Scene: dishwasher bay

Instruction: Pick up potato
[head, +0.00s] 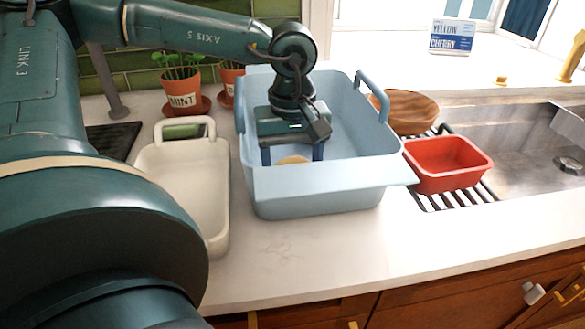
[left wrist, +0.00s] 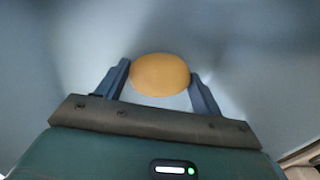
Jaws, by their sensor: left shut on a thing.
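The potato (head: 293,160) is a tan, oval thing inside the light blue tub (head: 330,200). My left gripper (head: 292,154) reaches down into the tub from above, with one dark blue finger on each side of the potato. In the left wrist view the potato (left wrist: 160,75) sits between the two fingers of the left gripper (left wrist: 160,80), and the gripper is shut on it. The tub's front wall hides part of the potato and fingers in the head view, so I cannot tell whether the potato touches the tub floor. My right gripper is not in view.
A white dish (head: 185,185) stands left of the tub. A red container (head: 447,165) rests on a dark rack (head: 440,199) by the sink (head: 520,130), near a wooden bowl (head: 408,108). A mint pot (head: 183,95) stands behind. The front counter (head: 330,250) is clear.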

